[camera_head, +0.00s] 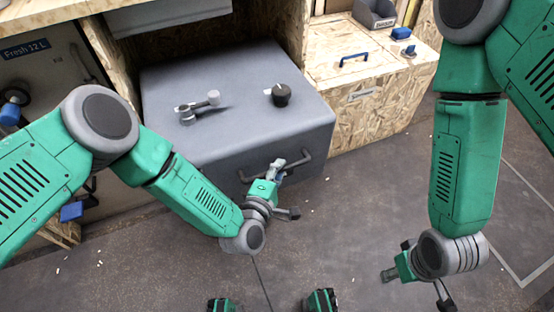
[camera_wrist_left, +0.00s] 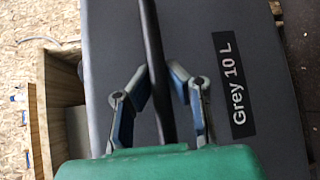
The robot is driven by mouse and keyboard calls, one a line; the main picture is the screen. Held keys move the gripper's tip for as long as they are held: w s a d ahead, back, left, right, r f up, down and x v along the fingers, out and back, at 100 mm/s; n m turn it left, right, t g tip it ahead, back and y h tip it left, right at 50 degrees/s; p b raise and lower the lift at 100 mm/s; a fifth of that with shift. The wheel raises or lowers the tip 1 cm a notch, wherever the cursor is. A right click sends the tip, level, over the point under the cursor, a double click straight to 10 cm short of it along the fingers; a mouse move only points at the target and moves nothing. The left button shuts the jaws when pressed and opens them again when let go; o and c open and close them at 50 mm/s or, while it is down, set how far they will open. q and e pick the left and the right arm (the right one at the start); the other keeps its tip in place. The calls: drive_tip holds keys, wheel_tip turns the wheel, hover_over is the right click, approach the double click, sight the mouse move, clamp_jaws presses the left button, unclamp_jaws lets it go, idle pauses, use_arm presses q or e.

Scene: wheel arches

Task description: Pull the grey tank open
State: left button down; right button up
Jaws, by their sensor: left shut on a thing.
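The grey tank (camera_head: 215,130) sits between wooden panels in the head view, with a lever and a black knob on its top. A dark bar handle (camera_head: 304,158) runs across its front face. In the left wrist view the tank front (camera_wrist_left: 205,40) bears a "Grey 10 L" label, and the handle (camera_wrist_left: 151,40) passes between the fingers. My left gripper (camera_head: 280,165) is at the handle and shut on it; it also shows in the left wrist view (camera_wrist_left: 158,92). My right gripper (camera_head: 389,275) is low at the right, away from the tank; its fingers are too small to read.
A wooden cabinet (camera_head: 375,105) with a blue handle stands right of the tank. A light panel labelled "Fresh 12 L" (camera_head: 40,85) is at the left. The dark floor (camera_head: 330,220) in front of the tank is clear apart from small white scraps.

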use_arm(q)
drive_tip(key=shift+s+f, duration=0.2)
drive_tip(key=shift+s, duration=0.05)
drive_tip(key=c, duration=1.5)
unclamp_jaws()
drive_tip(key=shift+c, duration=0.2)
drive_tip(key=shift+w+r, duration=0.1)
drive_tip(key=v, duration=1.2)
drive_tip(key=shift+a, duration=0.1)
